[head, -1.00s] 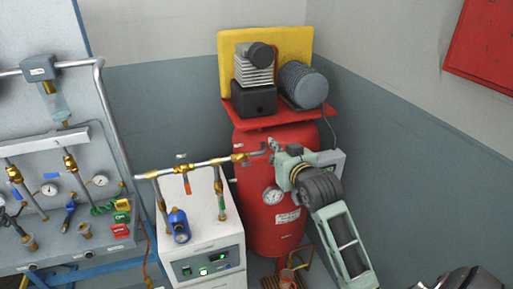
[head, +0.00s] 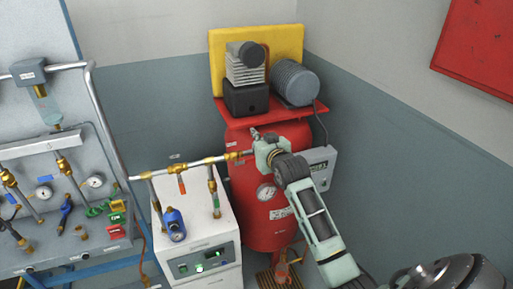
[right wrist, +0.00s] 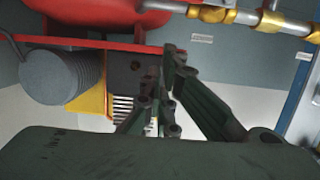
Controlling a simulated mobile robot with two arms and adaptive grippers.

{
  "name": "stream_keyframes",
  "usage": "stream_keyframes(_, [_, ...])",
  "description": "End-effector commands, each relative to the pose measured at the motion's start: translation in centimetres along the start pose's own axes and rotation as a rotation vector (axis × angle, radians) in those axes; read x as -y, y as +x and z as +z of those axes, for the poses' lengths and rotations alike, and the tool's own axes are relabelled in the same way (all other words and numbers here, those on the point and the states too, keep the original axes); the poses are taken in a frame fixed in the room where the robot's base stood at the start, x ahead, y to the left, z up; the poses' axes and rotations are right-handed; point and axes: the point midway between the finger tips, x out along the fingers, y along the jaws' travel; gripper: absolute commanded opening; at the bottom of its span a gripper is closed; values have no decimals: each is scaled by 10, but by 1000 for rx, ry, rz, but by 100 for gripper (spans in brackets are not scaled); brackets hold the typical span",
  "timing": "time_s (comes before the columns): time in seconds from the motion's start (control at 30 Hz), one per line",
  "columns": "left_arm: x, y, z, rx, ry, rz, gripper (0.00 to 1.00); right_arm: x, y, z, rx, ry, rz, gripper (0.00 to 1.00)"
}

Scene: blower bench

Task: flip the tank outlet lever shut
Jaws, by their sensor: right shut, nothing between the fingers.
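The red tank (head: 246,188) stands upright behind the white cabinet. Its outlet pipe runs left from the tank, with a brass fitting (head: 233,156) near the tank. Brass fittings on a pipe also show at the top of the right wrist view (right wrist: 215,13). I cannot make out the outlet lever clearly; my right gripper covers part of that area. My right gripper (head: 256,134) is at the tank's upper front, just above and right of the pipe end. In the right wrist view its fingers (right wrist: 168,62) are shut and empty. My left gripper is not in view.
A compressor motor (head: 296,84) and a black box (head: 246,98) sit on the red plate above the tank. A grey box (head: 322,163) is right of the tank. The white cabinet (head: 206,240) and a gauge panel (head: 40,150) stand to the left.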

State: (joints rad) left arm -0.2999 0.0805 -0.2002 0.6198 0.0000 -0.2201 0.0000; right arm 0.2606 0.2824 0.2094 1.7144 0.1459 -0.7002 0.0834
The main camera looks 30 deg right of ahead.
Motion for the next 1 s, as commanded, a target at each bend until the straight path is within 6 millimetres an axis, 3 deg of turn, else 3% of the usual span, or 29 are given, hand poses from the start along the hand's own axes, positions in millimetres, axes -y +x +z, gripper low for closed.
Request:
stream_keyframes(0.07, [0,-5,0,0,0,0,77,0,10,0,3,0,0,0])
stream_keyframes(0.2, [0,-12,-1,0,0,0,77,1,13,24,5,1,-1,0])
stream_keyframes(0.4, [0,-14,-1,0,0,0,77,0,17,38,2,-1,-1,0])
stream_keyframes(1.0, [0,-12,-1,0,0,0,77,-2,18,42,0,36,-9,0])
